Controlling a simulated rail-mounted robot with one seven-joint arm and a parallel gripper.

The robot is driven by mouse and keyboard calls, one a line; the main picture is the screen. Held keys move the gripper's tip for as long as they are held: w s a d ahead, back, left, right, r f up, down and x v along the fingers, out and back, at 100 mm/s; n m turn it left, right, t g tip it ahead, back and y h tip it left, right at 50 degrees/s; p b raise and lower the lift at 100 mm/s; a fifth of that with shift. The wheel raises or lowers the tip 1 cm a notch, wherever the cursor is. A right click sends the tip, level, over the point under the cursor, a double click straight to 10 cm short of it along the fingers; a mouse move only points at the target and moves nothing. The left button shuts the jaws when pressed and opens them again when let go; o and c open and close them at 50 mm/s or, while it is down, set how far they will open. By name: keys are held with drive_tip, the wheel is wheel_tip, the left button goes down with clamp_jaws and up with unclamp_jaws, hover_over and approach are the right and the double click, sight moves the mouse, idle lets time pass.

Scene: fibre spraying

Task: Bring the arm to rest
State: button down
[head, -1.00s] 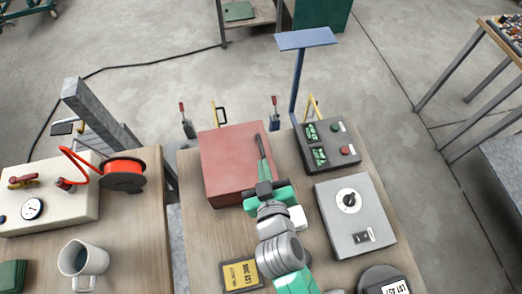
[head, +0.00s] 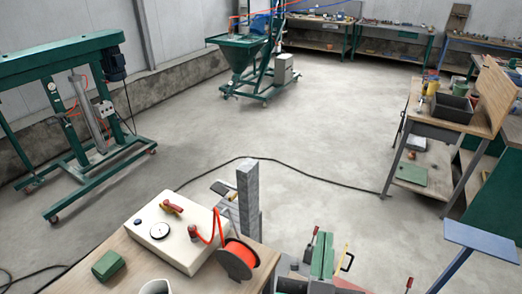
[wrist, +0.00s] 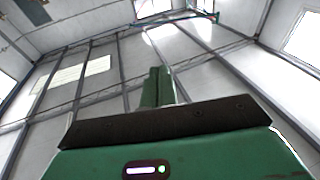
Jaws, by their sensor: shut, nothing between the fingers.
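My gripper shows in the wrist view (wrist: 157,72) with its green fingers together and nothing between them. Behind them are only the hall's upper walls, roof beams and windows, so it points upward, clear of any object. In the head view, a green upright part at the bottom, right of centre, looks like my gripper (head: 322,250). The rest of my arm is mostly below the picture.
At lower left, a bench carries a cream gauge box (head: 178,232), an orange hose reel (head: 238,258) and a green block (head: 108,265). A grey post (head: 249,200) rises behind it. A blue plate on a stand (head: 482,240) is at right. The floor beyond is open, crossed by a black cable.

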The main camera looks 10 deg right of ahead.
drive_tip(key=s+a+r+n+t+y+p, duration=0.15)
drive_tip(key=a+r, duration=0.25)
drive_tip(key=r, duration=0.4)
drive_tip(key=s+a+r+n+t+y, duration=0.1)
drive_tip(key=s+a+r+t+y, duration=0.15)
drive_tip(key=a+r, duration=0.45)
drive_tip(key=s+a+r+n+t+y+p, duration=0.1)
drive_tip(key=s+a+r+n+t+y, duration=0.15)
drive_tip(key=r, duration=0.75)
wheel_tip(320, 180, up, 12)
drive_tip(key=w+m+p, duration=0.1)
drive_tip(key=p, duration=1.2)
drive_tip(key=shift+w+d+r+y, duration=0.15)
drive_tip(key=shift+d+r+y, duration=0.05)
drive_tip(key=shift+d+y, duration=0.2)
